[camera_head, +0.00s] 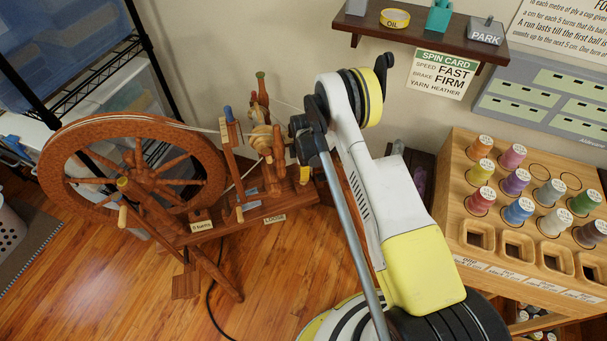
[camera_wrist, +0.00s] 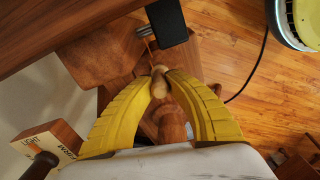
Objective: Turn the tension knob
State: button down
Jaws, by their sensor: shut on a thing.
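The wooden spinning wheel (camera_head: 135,170) stands on the floor at the left of the head view. Its flyer and bobbin part (camera_head: 262,140) rises at the right end of its bench. My gripper (camera_wrist: 160,84) shows as two yellow ribbed fingers in the wrist view. The fingertips close on a small pale wooden knob (camera_wrist: 160,71), which looks like the tension knob. A rounded wooden post (camera_wrist: 172,128) lies below it. In the head view only a yellow bit of my gripper shows beside the flyer; my arm hides the knob there.
A wooden rack (camera_head: 470,210) of coloured thread spools stands at the right. A shelf (camera_head: 410,30) and a spin card (camera_head: 441,73) are on the wall. A small block with a LIGHT label (camera_wrist: 45,143) is near my gripper. Bare floor lies in front of the wheel.

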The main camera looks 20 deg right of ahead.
jog(key=shift+n, duration=2)
jog(key=c, duration=1.3)
grip_release()
notch_tip(320, 180, up, 12)
